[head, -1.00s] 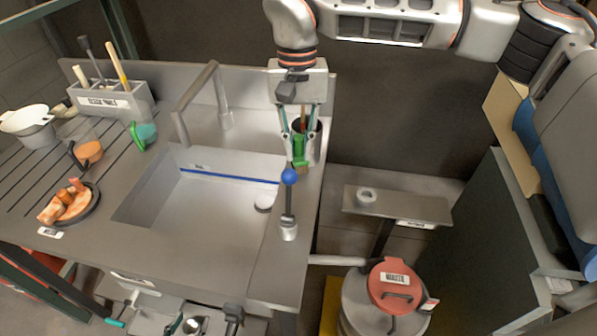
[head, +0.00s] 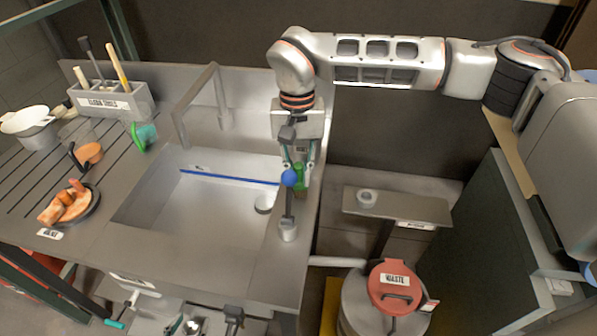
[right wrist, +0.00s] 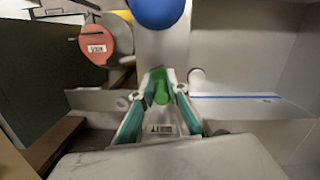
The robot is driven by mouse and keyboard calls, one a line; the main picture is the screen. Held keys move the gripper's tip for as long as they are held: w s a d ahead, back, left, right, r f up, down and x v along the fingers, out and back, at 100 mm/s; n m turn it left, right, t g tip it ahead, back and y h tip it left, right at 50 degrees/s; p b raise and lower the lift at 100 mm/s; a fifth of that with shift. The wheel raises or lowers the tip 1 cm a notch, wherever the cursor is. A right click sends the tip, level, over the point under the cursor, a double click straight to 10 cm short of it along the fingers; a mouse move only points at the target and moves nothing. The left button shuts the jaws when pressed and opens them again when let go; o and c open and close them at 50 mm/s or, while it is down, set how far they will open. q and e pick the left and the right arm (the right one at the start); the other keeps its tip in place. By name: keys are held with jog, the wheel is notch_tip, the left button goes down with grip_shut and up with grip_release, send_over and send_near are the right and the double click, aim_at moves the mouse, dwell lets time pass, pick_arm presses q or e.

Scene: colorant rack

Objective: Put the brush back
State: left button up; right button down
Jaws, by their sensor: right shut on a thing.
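My right gripper (head: 298,172) hangs over the right rim of the sink, behind the blue ball knob. It is shut on the brush (head: 300,183), whose green part shows beside the knob. In the right wrist view the green part of the brush (right wrist: 159,84) lies between the two teal fingers. The rest of the brush is mostly hidden. A grey box (head: 118,103) labelled for tools stands at the back left, with several handles upright in it. My left gripper (head: 124,310) shows low at the left, below the counter front; its fingers look apart and empty.
The blue ball knob (head: 289,178) on its post is very close to my right gripper. The sink basin (head: 190,215) and its tap (head: 210,85) lie left. A red-lidded waste drum (head: 394,285) stands right.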

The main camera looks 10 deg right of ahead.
jog(key=c, duration=2)
grip_release()
jog(key=shift+o, duration=0.2)
notch_tip(320, 180, up, 12)
jog(key=w, duration=0.1)
